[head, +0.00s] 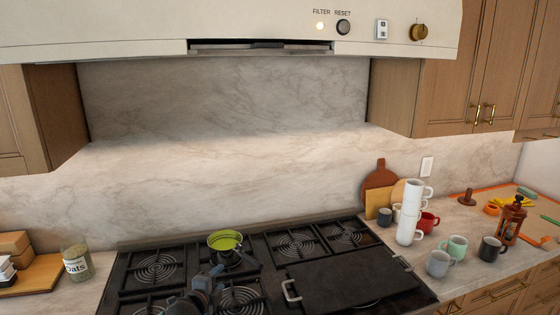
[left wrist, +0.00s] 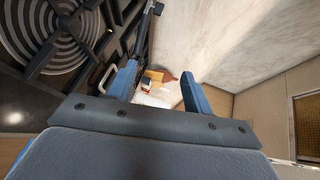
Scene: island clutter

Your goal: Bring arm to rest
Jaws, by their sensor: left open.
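My left gripper (head: 214,272) reaches over the black gas stove (head: 130,290) from the bottom of the head view. It is open and nothing shows between its fingers. In the left wrist view its two blue fingers (left wrist: 160,90) stand apart, with the counter things far beyond them. A small green pan (head: 225,240) sits on the stove just beyond the gripper, which looks close to it; I cannot tell if they touch. My right gripper is in neither view.
A dark griddle (head: 345,278) covers the stove's right part. Stacked white mugs (head: 408,215), several loose mugs (head: 438,263) and a french press (head: 510,222) stand on the right counter. An oats jar (head: 76,262) stands left. The range hood (head: 250,25) hangs above.

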